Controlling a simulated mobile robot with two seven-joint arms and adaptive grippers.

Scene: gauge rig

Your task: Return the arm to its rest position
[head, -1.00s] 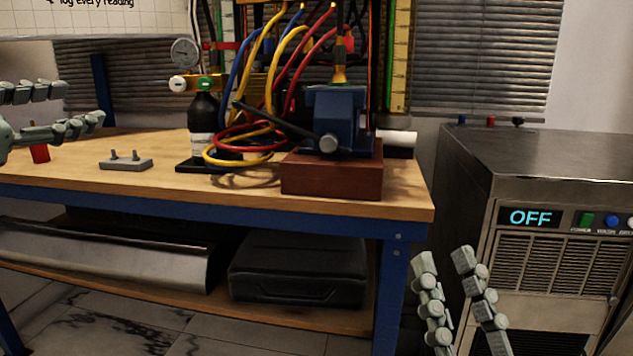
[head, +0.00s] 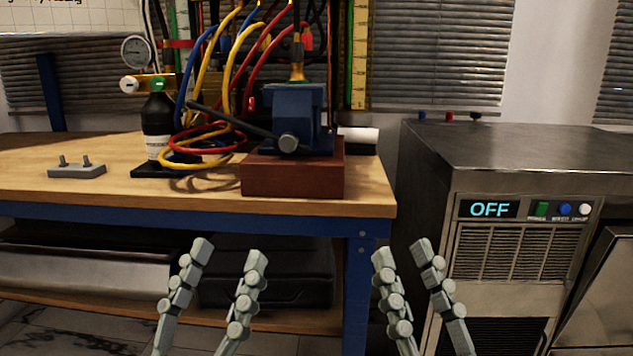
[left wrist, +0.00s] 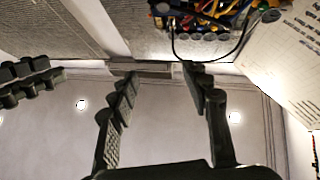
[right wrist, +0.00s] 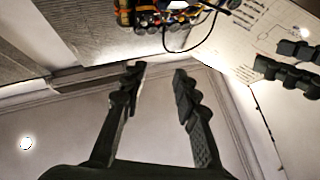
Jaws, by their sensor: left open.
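My left gripper (head: 228,252) is in front of the workbench, below the tabletop's level in the head view. Its fingers point up, apart, with nothing between them. It also shows in its own wrist view (left wrist: 160,72), open and empty against the ceiling. My right gripper (head: 399,250) is to the right of it, in front of the bench's right leg. Its fingers also point up, apart and empty. In the right wrist view (right wrist: 160,68) its fingers are open with only the ceiling and wall behind. Neither gripper touches anything.
The wooden workbench (head: 100,192) carries a blue vise (head: 290,108) on a red-brown block (head: 290,178), a gauge (head: 137,51), a black bottle (head: 157,115) and coiled hoses. A steel machine (head: 520,160) reading OFF stands right. A black case (head: 290,275) lies on the lower shelf.

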